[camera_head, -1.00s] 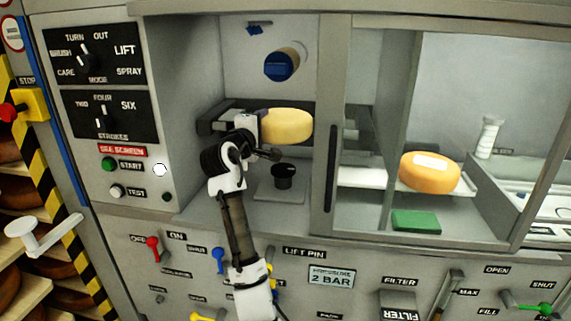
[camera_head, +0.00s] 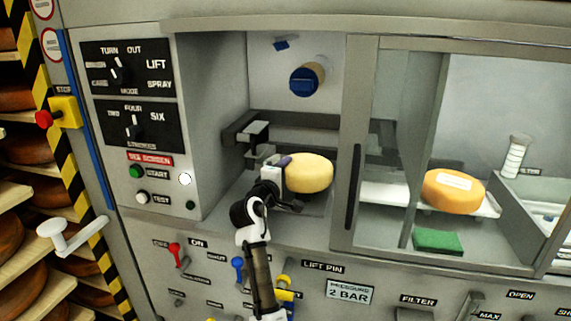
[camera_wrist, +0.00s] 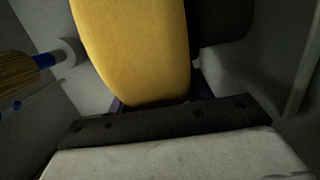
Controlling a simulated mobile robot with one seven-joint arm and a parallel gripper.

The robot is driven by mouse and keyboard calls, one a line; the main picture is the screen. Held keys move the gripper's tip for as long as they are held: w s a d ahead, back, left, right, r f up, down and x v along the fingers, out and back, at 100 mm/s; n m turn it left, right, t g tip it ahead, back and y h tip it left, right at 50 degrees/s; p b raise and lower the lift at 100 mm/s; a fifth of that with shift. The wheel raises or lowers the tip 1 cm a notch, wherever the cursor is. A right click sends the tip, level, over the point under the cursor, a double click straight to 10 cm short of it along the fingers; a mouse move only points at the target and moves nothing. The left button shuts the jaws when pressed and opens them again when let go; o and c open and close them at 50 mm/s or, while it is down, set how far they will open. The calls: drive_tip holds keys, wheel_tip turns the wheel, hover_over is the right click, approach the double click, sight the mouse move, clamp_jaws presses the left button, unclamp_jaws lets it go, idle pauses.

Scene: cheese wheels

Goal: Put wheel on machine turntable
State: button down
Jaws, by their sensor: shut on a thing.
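A pale yellow cheese wheel (camera_head: 308,173) is held in the open left bay of the machine. It also fills the upper middle of the wrist view (camera_wrist: 135,50). My gripper (camera_head: 284,168) is shut on the wheel's left side. The black round turntable on the bay floor is hidden behind the wheel and my arm in the head view. A dark rounded part (camera_wrist: 222,22) beside the wheel in the wrist view may be the turntable. I cannot tell whether the wheel touches it.
A round brush with a blue cap (camera_head: 304,80) sticks out above the wheel. A dark rail (camera_head: 330,143) runs behind it. A glazed door frame (camera_head: 358,150) bounds the bay's right. Behind glass lie an orange labelled wheel (camera_head: 453,192) and a green block (camera_head: 438,240).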

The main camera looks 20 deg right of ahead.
drive_tip(key=shift+r, duration=0.2)
drive_tip(key=c, duration=1)
unclamp_jaws()
drive_tip(key=shift+f, duration=0.25)
drive_tip(key=o, duration=0.4)
drive_tip(key=shift+r, duration=0.1)
drive_tip(key=b+v, duration=0.3)
drive_tip(key=v, duration=0.9)
drive_tip(key=shift+a, duration=0.1)
drive_tip(key=shift+r, duration=0.1)
